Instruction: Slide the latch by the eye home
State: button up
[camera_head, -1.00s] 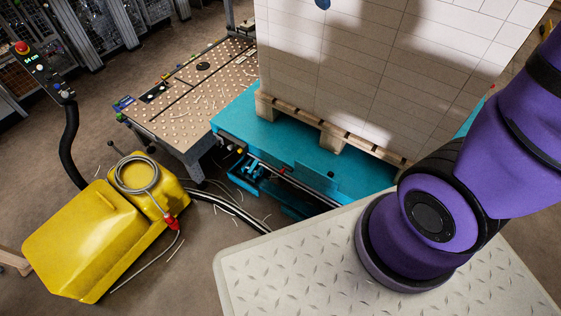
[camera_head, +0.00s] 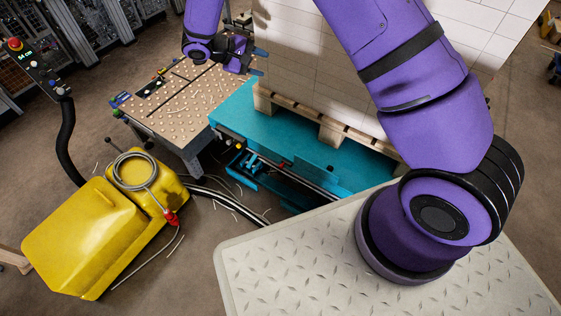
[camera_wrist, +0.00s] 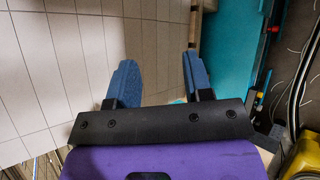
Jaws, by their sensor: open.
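My gripper (camera_head: 259,62) is in front of the left part of the white stack, above the ball table, with its two blue fingers apart. In the wrist view my gripper (camera_wrist: 158,64) shows open with nothing between its fingers; the stack face lies beyond. I cannot make out the latch or the eye for certain. A small red-tipped part (camera_head: 283,163) sits at the edge of the teal lift table, beside a dark rail. A red part on a dark rail (camera_wrist: 274,29) shows at the right of the wrist view.
The white stack (camera_head: 300,65) stands on a wooden pallet (camera_head: 333,131) on the teal lift table (camera_head: 238,119). A ball-studded table (camera_head: 185,105) adjoins it. A yellow housing (camera_head: 85,235) with coiled cable stands left. Cables cross the floor. A control post (camera_head: 35,72) stands far left.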

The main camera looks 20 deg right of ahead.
jog(key=a+f+n+t+h, duration=0.2)
jog(key=a+f, duration=0.2)
jog(key=f, duration=1)
jog(key=n+t+h, duration=0.1)
jog(key=n+t, duration=0.7)
jog(key=t, duration=0.1)
send_near(281, 168)
jog(key=x, duration=1)
jog(key=shift+w+f, duration=0.1)
jog(key=shift+w, duration=0.15)
jog(key=shift+c, duration=0.4)
grip_shut()
